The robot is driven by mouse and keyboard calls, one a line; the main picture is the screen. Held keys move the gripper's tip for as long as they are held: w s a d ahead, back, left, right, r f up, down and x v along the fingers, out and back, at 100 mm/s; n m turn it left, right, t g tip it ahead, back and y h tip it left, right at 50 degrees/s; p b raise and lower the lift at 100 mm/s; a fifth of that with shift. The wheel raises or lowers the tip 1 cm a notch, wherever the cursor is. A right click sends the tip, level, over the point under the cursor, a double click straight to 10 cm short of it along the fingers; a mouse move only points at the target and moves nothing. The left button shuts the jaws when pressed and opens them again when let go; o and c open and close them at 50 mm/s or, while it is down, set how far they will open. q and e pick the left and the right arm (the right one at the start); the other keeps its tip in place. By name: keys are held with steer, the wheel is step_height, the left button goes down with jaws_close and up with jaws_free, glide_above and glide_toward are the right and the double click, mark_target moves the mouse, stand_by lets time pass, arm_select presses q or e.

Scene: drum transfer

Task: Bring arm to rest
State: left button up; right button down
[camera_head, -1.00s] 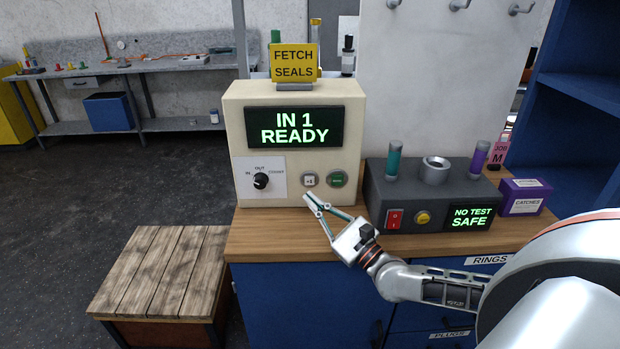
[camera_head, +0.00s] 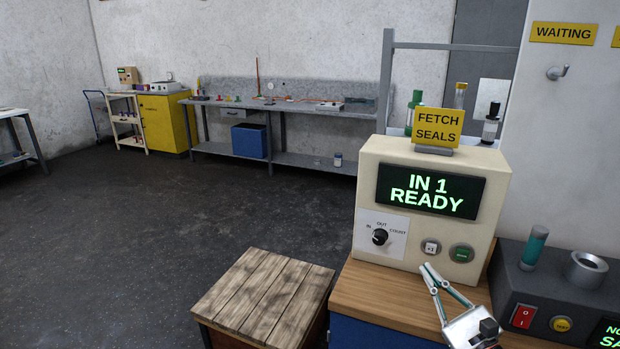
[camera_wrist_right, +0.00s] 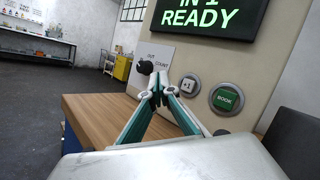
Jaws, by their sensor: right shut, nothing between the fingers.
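My right gripper (camera_head: 431,268) is at the lower right of the head view, in front of the cream counter box (camera_head: 438,165), close to its lower front face. Its fingers are shut and empty. In the right wrist view the closed fingertips (camera_wrist_right: 158,86) point toward the box front, below the black dial (camera_wrist_right: 146,67). A green button (camera_wrist_right: 226,98) and a small grey button (camera_wrist_right: 189,85) are to their right. The box display reads "IN 1 READY" (camera_head: 430,191). My left gripper is in no view.
The box stands on a wooden worktop (camera_head: 385,297). A dark tester (camera_head: 540,292) with a red switch (camera_head: 522,316) is close to the gripper's right. A wooden-topped crate (camera_head: 262,290) stands left of the worktop. Open floor (camera_head: 200,225) lies beyond, with a grey bench (camera_head: 345,118) at the back.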

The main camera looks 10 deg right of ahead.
steer(key=s+a+f+n+g+y, duration=0.2)
steer(key=s+a+f+n+g, duration=0.3)
steer(key=a+n, duration=0.55)
steer(key=s+a+f+n+g+y, duration=0.25)
steer(key=s+a+f+n, duration=0.45)
steer(key=n, duration=0.6)
steer(key=s+d+f+n+g+h, duration=0.2)
steer(key=s+d+n+g+h, duration=0.1)
steer(key=s+d+n+h, duration=0.5)
steer(key=s+d+f+n+g+h, duration=0.35)
steer(key=d+h, duration=0.25)
steer(key=d, duration=0.4)
steer(key=w+a+f+m+t+y, duration=0.2)
steer(key=a+f+y, duration=0.6)
steer(key=a+f, duration=0.5)
steer(key=a+t, duration=0.1)
steer(key=a, duration=0.2)
steer(key=shift+m+t, duration=0.4)
